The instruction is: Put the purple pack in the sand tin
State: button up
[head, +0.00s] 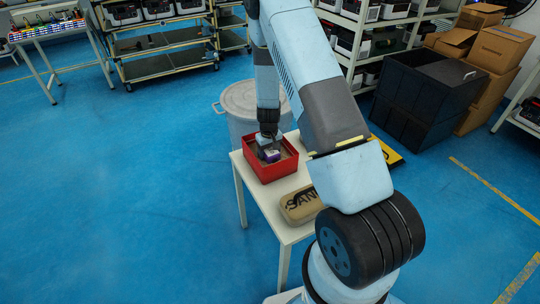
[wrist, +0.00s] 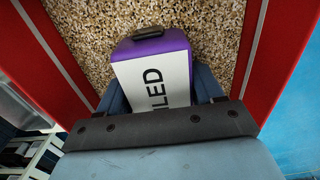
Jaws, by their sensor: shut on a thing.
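The purple pack (head: 272,155) is in my gripper (head: 267,146), within the red tin's outline in the head view. In the wrist view the pack (wrist: 152,45) has a purple end and a white label whose visible letters read "LED". My gripper's blue fingers (wrist: 160,92) are shut on its two sides. The red sand tin (head: 266,172) stands on the white table. Its red walls (wrist: 290,50) flank the pack, and tan granules fill its floor. Whether the pack touches the granules I cannot tell.
A tan bag (head: 300,206) marked "SAN..." lies on the white table (head: 284,232) in front of the tin. A grey lidded bin (head: 240,103) stands behind. A yellow-and-black item (head: 386,151) lies right of my arm. Black crates (head: 425,100) stand farther right.

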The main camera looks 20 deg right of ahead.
jog(key=shift+f, duration=0.45)
jog(key=o, duration=1.6)
